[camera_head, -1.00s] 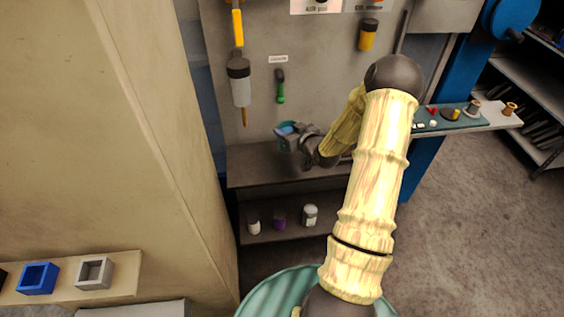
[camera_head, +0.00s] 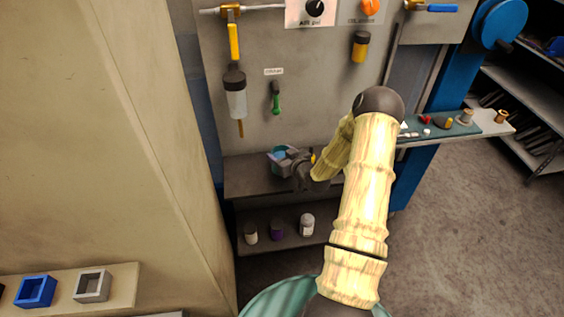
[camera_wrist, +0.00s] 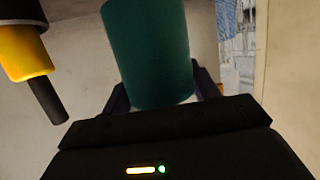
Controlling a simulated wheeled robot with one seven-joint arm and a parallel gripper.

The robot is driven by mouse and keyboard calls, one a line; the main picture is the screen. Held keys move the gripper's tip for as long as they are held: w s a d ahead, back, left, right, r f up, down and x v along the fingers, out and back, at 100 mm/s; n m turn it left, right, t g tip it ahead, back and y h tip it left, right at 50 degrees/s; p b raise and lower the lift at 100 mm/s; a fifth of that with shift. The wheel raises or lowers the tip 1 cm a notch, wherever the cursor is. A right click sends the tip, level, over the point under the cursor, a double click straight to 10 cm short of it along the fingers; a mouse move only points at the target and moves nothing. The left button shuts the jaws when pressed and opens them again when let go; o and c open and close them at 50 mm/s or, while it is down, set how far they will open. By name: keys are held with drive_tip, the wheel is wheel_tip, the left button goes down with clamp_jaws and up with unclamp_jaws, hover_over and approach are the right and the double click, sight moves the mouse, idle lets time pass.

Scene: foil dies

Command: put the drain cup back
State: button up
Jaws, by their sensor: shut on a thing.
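The drain cup (camera_head: 276,154), a teal cup with a lighter blue inside, is held in my gripper (camera_head: 287,161) and appears over the grey shelf (camera_head: 240,180). In the wrist view the cup (camera_wrist: 150,55) stands between the two dark fingers (camera_wrist: 160,90), which are shut on its sides. A clear filter bowl (camera_head: 236,98) with a black collar and a brown tube below hangs on the wall panel, above and left of the cup. The cup is apart from it. Whether the cup touches the shelf cannot be told.
A yellow-and-black part with a dark rod (camera_wrist: 28,55) is close at left in the wrist view. A green-handled tool (camera_head: 276,100) and a yellow bowl (camera_head: 360,47) are on the panel. Several small containers, including a purple one (camera_head: 277,231), stand on the lower shelf.

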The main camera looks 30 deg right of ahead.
drive_tip(key=f, duration=0.4)
drive_tip(key=shift+d+p, duration=0.25)
drive_tip(key=shift+p, duration=0.15)
drive_tip(key=shift+w+a+f, duration=0.1)
drive_tip(key=shift+a+f, duration=0.1)
drive_tip(key=shift+a, duration=0.35)
drive_tip(key=o, duration=1.1)
drive_tip(key=shift+d, duration=0.25)
drive_tip(key=shift+r, duration=0.1)
drive_tip(key=shift+s, duration=0.2)
drive_tip(key=shift+s+d+r, duration=0.1)
drive_tip(key=shift+s+d, duration=0.05)
drive_tip(key=shift+s, duration=0.15)
drive_tip(key=b+v, duration=0.2)
drive_tip(key=v, duration=0.9)
drive_tip(key=shift+r, duration=0.15)
